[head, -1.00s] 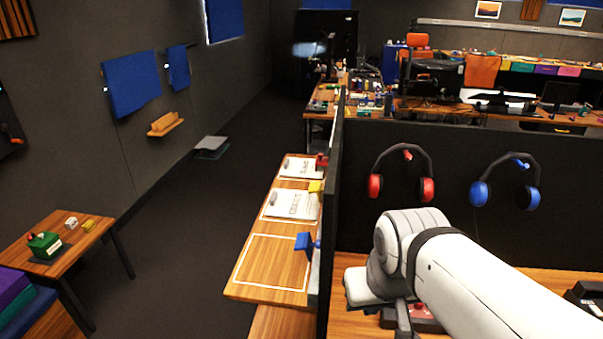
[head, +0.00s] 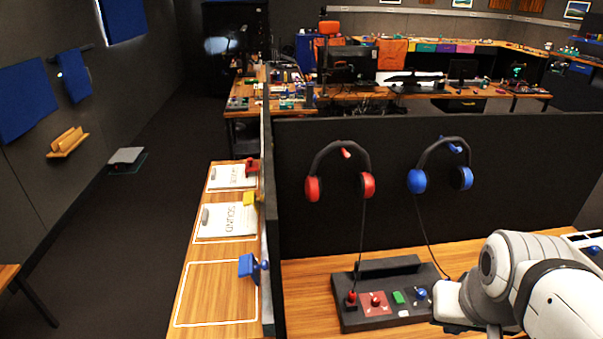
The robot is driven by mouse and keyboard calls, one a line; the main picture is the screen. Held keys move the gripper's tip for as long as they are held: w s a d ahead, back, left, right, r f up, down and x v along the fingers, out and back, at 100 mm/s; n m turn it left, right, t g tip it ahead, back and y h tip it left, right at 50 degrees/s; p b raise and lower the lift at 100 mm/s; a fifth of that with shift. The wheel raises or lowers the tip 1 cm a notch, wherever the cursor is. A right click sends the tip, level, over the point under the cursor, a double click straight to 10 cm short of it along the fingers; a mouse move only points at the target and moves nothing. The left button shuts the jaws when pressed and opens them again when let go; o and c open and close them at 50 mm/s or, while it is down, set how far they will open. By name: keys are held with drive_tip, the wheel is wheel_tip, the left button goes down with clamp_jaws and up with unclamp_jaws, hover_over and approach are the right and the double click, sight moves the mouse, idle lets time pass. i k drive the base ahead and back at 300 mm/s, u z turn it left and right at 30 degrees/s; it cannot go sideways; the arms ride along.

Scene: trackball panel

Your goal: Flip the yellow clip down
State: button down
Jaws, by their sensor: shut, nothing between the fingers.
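The yellow clip (head: 249,198) is small in the head view, at the right edge of the narrow wooden shelf, beside the dark partition. It is next to the middle clipboard (head: 226,221); its exact tilt is too small to tell. My gripper (head: 452,310) is at the lower right, over the desk on the other side of the partition, well apart from the clip. It is shut and empty; its fingertips are mostly hidden.
A red clip (head: 252,165) and a blue clip (head: 250,266) stand along the same shelf edge. The dark partition (head: 420,220) carries red headphones (head: 340,172) and blue headphones (head: 440,166). A black control panel (head: 345,322) is left of my gripper.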

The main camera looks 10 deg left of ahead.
sight(250, 198)
drive_tip(key=z, duration=0.25)
drive_tip(key=k, duration=1.8)
drive_tip(key=u, duration=0.85)
drive_tip(key=i, duration=2)
drive_tip(key=u, duration=0.05)
